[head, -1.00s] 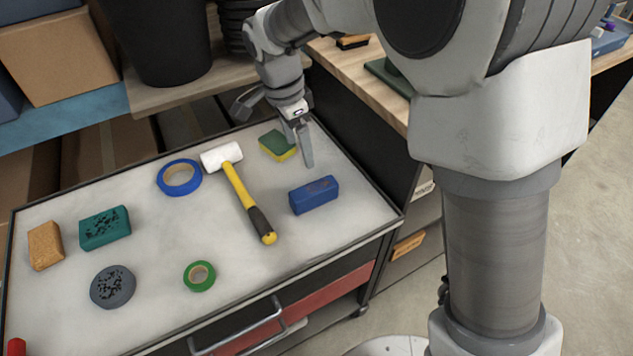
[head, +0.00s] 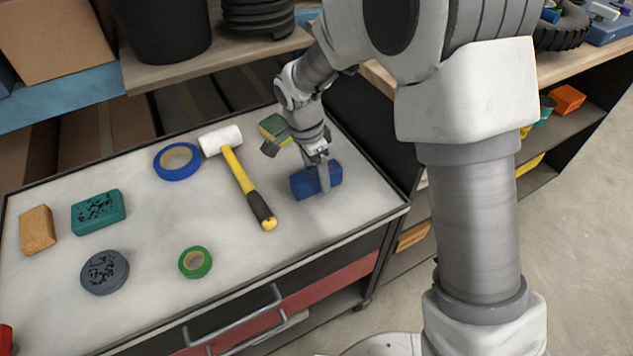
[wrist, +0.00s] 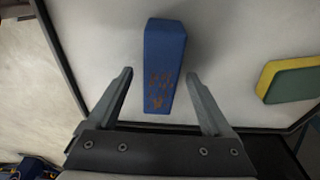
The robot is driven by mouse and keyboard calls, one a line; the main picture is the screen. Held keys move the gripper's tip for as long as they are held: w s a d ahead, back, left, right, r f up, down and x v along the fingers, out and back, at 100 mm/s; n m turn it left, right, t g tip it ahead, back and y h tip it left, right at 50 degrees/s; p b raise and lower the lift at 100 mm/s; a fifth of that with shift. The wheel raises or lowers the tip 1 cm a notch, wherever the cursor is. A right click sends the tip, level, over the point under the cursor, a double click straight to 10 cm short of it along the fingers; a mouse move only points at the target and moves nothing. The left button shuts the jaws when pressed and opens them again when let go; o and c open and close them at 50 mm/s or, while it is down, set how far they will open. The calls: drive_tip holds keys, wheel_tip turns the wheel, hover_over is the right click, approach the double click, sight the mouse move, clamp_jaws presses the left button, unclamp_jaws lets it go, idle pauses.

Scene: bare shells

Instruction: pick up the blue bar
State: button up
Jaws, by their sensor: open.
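The blue bar (head: 305,182) lies on the grey top of the cart, near its right end. In the head view my gripper (head: 322,178) is over the bar and hides part of it. In the wrist view the bar (wrist: 165,65) shows rusty marks on its near end. My gripper (wrist: 160,85) is open there, with one finger to each side of the bar's near end and a gap on both sides. I cannot tell exactly how high the fingertips are above the cart top.
A yellow-handled mallet (head: 240,175) lies left of the bar. A green and yellow sponge (head: 275,128) is behind it, also right in the wrist view (wrist: 290,80). Blue tape (head: 177,161) and green tape (head: 195,262) lie farther left. The cart's raised rim (head: 385,222) runs close on the right.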

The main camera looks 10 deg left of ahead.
drive_tip(key=shift+f, duration=0.5)
clamp_jaws()
drive_tip(key=shift+w+r, duration=0.1)
